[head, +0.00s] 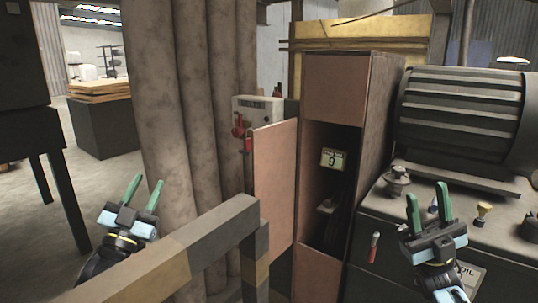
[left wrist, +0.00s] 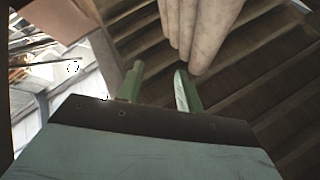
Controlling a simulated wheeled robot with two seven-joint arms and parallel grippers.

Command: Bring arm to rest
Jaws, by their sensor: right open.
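My left gripper (head: 143,192) is at the lower left of the head view, in front of the thick grey columns and left of a beam. Its green fingers stand apart with nothing between them. The fingers also show in the left wrist view (left wrist: 160,88), apart and pointing at the ceiling and columns. My right gripper (head: 428,203) is at the lower right of the head view, in front of the dark workbench with the ribbed machine. Its green fingers point up, stand apart and hold nothing.
A barrier beam (head: 190,243) runs between the grippers at the front. Behind it stands a tall locker (head: 333,90) with its door (head: 273,185) open and a "9" sign (head: 332,158) inside. A ribbed machine (head: 460,125) sits on the workbench (head: 365,283), with small items near my right gripper.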

